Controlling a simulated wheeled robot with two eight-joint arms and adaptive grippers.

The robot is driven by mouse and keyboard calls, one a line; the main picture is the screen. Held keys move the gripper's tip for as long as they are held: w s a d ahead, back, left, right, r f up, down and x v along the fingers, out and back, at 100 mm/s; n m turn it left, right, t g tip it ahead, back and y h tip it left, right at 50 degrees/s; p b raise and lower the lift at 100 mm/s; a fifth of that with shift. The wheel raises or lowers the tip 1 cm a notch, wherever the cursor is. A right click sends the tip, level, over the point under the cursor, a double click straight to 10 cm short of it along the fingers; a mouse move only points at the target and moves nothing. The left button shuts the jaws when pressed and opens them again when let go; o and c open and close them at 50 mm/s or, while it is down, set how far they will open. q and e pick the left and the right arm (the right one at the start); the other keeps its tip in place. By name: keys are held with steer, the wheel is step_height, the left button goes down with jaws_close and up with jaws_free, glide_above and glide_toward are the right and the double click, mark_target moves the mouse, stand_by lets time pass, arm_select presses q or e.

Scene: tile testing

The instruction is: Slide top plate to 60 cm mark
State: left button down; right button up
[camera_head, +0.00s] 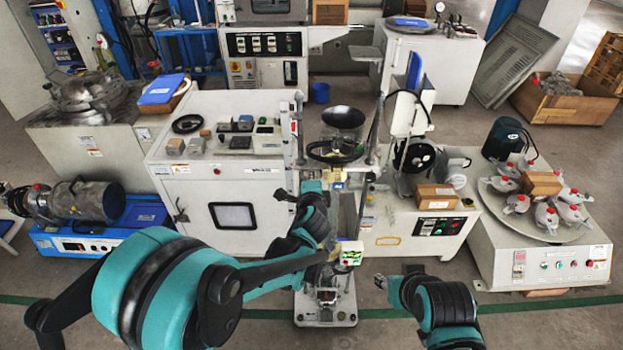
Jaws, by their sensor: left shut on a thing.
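A tall, narrow test stand (326,306) with a light base on the floor rises near the middle of the head view. Upright posts (299,130) stand at its upper part. My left arm comes in from the left and bends up against the stand. My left gripper (336,186) is at the stand's middle height, small and partly hidden by my teal wrist. It is shut on a part of the stand that appears to be the top plate; the plate's outline and the scale marks are too small to read. My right gripper (388,283) is low, right of the stand and apart from it; its fingers are unclear.
A white cabinet (235,170) with small blocks on top stands left of the stand. A white bench machine (420,222) is close on the right. A round-table machine (545,255) stands farther right. The floor in front, with a green line (540,306), is clear.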

arm_select(q)
steer(key=shift+f, duration=3)
steer(key=shift+f, duration=3.05)
